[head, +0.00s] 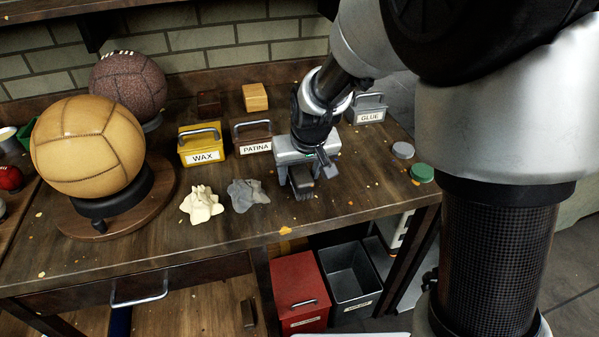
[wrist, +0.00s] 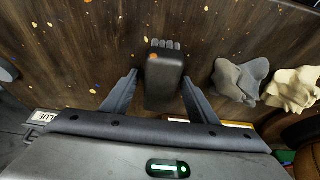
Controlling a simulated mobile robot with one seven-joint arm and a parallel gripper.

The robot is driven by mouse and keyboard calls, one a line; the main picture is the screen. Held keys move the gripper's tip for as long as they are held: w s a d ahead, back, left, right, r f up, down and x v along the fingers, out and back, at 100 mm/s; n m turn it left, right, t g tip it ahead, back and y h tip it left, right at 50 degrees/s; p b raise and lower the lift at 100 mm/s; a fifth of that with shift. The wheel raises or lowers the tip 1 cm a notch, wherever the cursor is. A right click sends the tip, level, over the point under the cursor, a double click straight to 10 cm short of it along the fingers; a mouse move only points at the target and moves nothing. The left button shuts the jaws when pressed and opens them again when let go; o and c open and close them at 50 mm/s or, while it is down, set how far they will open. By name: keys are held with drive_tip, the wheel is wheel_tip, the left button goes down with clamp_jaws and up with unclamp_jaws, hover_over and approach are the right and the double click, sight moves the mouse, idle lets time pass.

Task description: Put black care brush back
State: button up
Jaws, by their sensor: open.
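The black care brush (head: 301,184) is on the workbench, under my gripper in the head view. In the wrist view the brush (wrist: 164,82) has a dark block body with bristle tufts at its far end and an orange fleck on it. My gripper (head: 309,168) is open and points down over the brush. In the wrist view its two fingers (wrist: 159,77) stand on either side of the brush, with a visible gap on each side. Whether the fingertips reach down beside the brush is hard to tell.
Beside the brush lie a grey cloth (head: 248,194) and a cream cloth (head: 201,205). Behind stand yellow WAX (head: 203,143), brown PATINA (head: 252,137) and grey GLUE (head: 370,107) boxes. A tan ball (head: 88,146) stands left. Grey (head: 403,150) and green (head: 422,173) lids lie right.

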drive_tip(key=shift+r, duration=0.1)
drive_tip(key=shift+r, duration=0.3)
drive_tip(key=p+v, duration=0.2)
drive_tip(key=v, duration=0.9)
drive_tip(key=shift+d+r+p, duration=0.1)
drive_tip(key=shift+r+p, duration=0.05)
drive_tip(key=shift+p, duration=0.25)
drive_tip(key=s+d+r+m, duration=0.1)
drive_tip(key=s+d+r, duration=0.1)
drive_tip(key=s+d, duration=0.2)
drive_tip(key=s+d+r+m, duration=0.1)
drive_tip(key=s+d, duration=0.3)
drive_tip(key=s, duration=0.4)
drive_tip(key=s+d+r+m+t+h, duration=0.1)
drive_tip(key=s+d+r, duration=0.3)
drive_tip(key=s, duration=0.3)
drive_tip(key=shift+d, duration=0.55)
drive_tip(key=shift+r, duration=0.25)
wheel_tip(320, 180, up, 17)
drive_tip(key=p, duration=1.6)
drive_tip(key=shift+f+p, duration=0.2)
drive_tip(key=shift+p, duration=0.15)
